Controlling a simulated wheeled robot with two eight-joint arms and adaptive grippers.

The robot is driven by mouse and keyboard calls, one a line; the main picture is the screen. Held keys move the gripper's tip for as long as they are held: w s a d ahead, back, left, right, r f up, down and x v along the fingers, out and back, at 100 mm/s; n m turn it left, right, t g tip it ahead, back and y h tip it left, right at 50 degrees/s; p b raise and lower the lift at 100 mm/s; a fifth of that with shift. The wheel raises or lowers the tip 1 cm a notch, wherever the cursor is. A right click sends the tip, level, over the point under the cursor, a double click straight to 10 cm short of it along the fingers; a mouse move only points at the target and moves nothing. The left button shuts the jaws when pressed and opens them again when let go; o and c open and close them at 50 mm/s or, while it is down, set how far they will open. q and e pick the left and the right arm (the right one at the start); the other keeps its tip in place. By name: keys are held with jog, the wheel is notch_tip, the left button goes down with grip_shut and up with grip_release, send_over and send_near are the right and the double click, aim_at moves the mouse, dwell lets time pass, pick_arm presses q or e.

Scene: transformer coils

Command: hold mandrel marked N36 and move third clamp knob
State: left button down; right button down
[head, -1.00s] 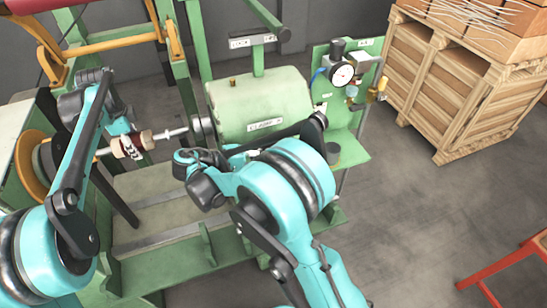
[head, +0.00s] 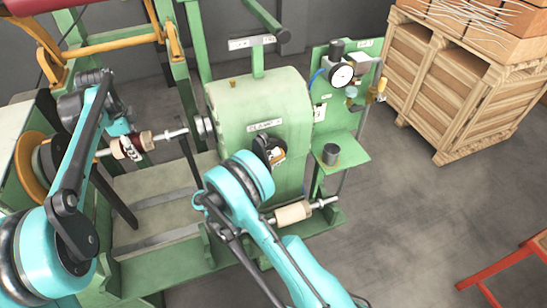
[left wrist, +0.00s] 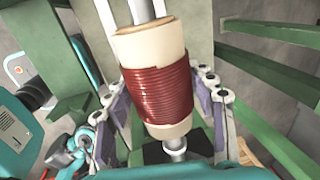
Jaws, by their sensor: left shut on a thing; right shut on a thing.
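The mandrel (head: 146,140), cream with a dark red winding, lies on a metal shaft at the left of the green machine. My left gripper (head: 128,146) is shut around it. In the left wrist view, the mandrel (left wrist: 157,80) sits between the gripper's fingers (left wrist: 165,105), and its red winding faces the camera. No N36 mark can be read. My right gripper (head: 275,153) is shut at the front face of the green housing (head: 255,95), just below its small clamp label (head: 264,125). The clamp knob there is mostly hidden by the gripper.
Another cream mandrel (head: 293,212) lies on a shaft at the machine's lower right. A green panel with a gauge (head: 341,75) and a shelf holding a dark cup (head: 331,154) stand right of the housing. Wooden crates (head: 455,85) and a red stand (head: 512,262) are further right. Floor between is clear.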

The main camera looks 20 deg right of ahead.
jog(key=shift+h, duration=0.3)
jog(key=c, duration=1.5)
grip_release()
